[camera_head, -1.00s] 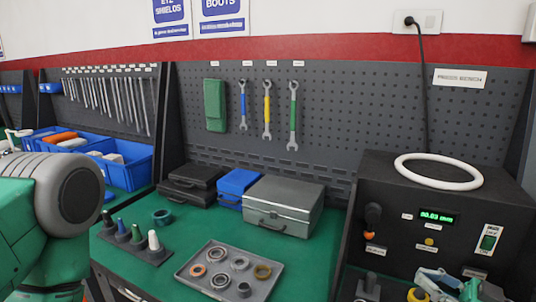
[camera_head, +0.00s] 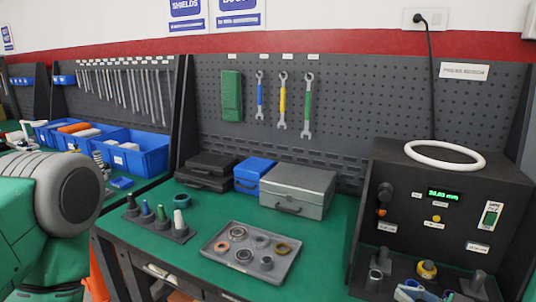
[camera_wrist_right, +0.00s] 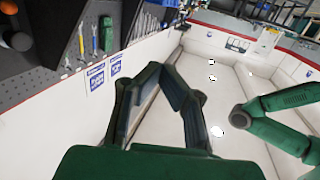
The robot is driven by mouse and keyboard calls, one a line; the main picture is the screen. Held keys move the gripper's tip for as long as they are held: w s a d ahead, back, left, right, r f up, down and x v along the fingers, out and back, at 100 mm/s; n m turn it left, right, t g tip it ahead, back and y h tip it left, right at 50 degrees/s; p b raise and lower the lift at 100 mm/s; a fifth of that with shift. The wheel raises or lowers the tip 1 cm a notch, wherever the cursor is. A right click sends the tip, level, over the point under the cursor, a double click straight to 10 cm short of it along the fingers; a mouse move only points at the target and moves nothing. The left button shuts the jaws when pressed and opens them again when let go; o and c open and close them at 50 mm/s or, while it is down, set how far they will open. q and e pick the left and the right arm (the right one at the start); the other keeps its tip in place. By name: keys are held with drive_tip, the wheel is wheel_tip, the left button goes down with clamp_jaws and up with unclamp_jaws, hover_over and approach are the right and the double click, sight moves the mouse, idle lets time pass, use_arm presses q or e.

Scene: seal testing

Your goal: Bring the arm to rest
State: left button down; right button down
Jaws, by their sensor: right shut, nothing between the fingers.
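My right gripper (camera_head: 412,290) shows at the bottom edge of the head view, in front of the press bench (camera_head: 462,225), and only part of it is in the picture. In the right wrist view its fingers (camera_wrist_right: 164,74) come together at the tips, with nothing held between them. My left arm (camera_head: 45,210) fills the left edge of the head view. Its gripper is out of the picture.
The green bench holds a grey tray (camera_head: 228,262) of rings, several pegs, and blue (camera_head: 254,172) and grey cases (camera_head: 298,187). Blue bins (camera_head: 148,152) stand further left. A white ring (camera_head: 445,146) lies on the press bench. A pegboard (camera_head: 350,95) rises behind.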

drive_tip(key=s+a+f+m+g+h+b, duration=0.1)
drive_tip(key=s+f+m+g+h+b, duration=0.25)
drive_tip(key=f, duration=0.65)
drive_tip(key=s+f+m+g+h+b, duration=0.1)
drive_tip(key=s+f+m+h, duration=0.1)
drive_tip(key=s+f+h, duration=0.5)
drive_tip(key=s+f+m+g+h+b, duration=0.1)
drive_tip(key=s+f+g, duration=0.2)
drive_tip(key=s, duration=0.6)
drive_tip(key=s+d+f+m+g+h+b, duration=0.1)
drive_tip(key=s+f+m+g+b, duration=0.1)
drive_tip(key=s+f+g, duration=0.2)
drive_tip(key=s+f, duration=0.3)
drive_tip(key=s, duration=0.1)
drive_tip(key=shift+s, duration=0.35)
drive_tip(key=shift+d, duration=0.3)
